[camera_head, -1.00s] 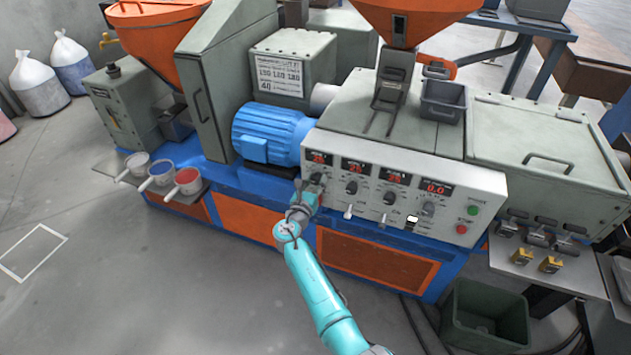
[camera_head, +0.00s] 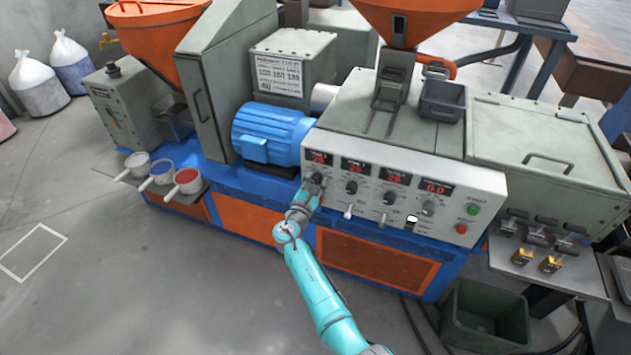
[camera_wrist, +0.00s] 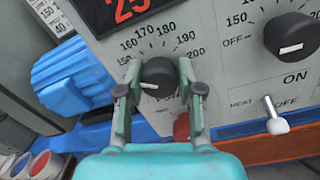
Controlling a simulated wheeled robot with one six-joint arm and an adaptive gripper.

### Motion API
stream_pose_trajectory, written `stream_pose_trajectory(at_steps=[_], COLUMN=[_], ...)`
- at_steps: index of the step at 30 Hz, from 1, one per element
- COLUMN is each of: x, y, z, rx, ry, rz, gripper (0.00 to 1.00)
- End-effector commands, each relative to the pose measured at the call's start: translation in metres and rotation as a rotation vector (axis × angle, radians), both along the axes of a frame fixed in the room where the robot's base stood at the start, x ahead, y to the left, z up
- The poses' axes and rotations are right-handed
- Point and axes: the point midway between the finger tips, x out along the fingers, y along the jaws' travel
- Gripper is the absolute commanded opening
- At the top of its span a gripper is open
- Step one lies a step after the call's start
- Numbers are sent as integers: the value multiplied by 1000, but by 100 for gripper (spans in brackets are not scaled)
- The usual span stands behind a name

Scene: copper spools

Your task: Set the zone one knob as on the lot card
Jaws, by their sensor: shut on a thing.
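The zone one knob (camera_wrist: 158,73) is a black round knob with a white pointer mark, at the left end of the control panel (camera_head: 465,190). In the wrist view its dial shows 150 to 200, and the pointer mark lies nearly level, to the left. My gripper (camera_wrist: 160,88) has its two fingers shut on either side of the knob; the head view shows it at the panel's left end (camera_head: 314,186). The red display (camera_wrist: 127,8) above reads about 25, partly cut off. The lot card (camera_head: 279,75) is a white sheet on the grey box; its numbers are blurred.
A second knob (camera_wrist: 290,36) and a white heat switch (camera_wrist: 275,118) sit to the right of the first knob. The blue motor (camera_head: 270,134) is close on the left. Three ladles or cups (camera_head: 160,171) stand on a shelf further left.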

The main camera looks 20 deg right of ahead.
Motion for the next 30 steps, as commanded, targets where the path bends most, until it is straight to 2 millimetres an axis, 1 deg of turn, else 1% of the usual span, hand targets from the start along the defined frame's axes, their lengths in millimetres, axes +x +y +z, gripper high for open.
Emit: stream_pose_trajectory(at_steps=[11,12,15,25,28,30], x=[0,0,0,-1,-7,-15], y=[0,0,0,1,5,10], z=[1,1,1,0,-1,-1], rx=[5,5,5,5,5,6], ry=[-5,-5,-5,-3,-4,-4], rz=[0,0,0,0,1,1], gripper=[2,39,62,62,62,62])
